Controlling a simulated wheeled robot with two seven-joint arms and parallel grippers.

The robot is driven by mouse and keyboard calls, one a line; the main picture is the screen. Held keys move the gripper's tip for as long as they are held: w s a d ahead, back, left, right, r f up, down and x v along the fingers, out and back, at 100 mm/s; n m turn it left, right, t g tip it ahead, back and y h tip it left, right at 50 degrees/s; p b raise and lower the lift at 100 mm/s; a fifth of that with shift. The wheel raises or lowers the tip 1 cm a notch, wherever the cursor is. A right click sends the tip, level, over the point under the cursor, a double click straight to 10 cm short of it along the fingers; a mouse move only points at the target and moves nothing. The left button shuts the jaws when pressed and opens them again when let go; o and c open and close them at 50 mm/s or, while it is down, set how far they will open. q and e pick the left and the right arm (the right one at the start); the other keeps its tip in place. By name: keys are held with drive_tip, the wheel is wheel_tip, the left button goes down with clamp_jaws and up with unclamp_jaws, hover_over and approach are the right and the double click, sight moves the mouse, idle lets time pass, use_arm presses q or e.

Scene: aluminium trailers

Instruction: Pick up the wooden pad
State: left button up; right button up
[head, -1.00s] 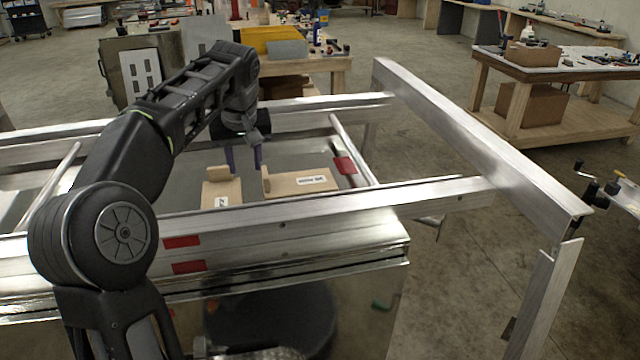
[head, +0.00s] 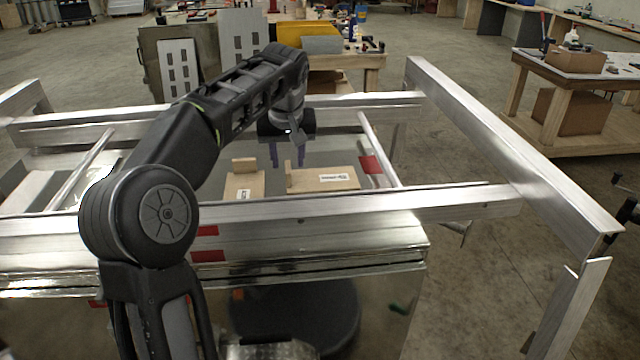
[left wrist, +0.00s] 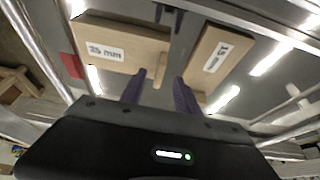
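Two light wooden pads with white labels lie on the grey metal panel inside the trailer frame. The right pad (head: 310,180) has an upright lip at its left end; the left pad (head: 246,186) has a lip at its back. In the left wrist view the pad labelled "35 mm" (left wrist: 105,36) is at left and the other pad (left wrist: 207,62) is at right. My left gripper (head: 287,156) is above the right pad's lip end. In the wrist view its purple-grey fingers (left wrist: 160,88) are apart, with that lip showing between their tips; contact cannot be told. My right gripper is not in view.
Aluminium beams of the trailer (head: 450,203) surround the panel, with a near rail in front of the pads. A slim crossbar (head: 380,150) stands right of the pads. Workbenches (head: 575,65) are farther back.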

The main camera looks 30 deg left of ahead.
sight(288, 168)
use_arm(q)
drive_tip(key=p+x, duration=0.1)
drive_tip(key=x, duration=0.4)
drive_tip(key=shift+w+a+p, duration=0.15)
drive_tip(key=shift+a+p, duration=0.05)
drive_tip(key=shift+p, duration=0.1)
drive_tip(key=shift+c, duration=0.2)
clamp_jaws()
idle(0.4)
idle(0.4)
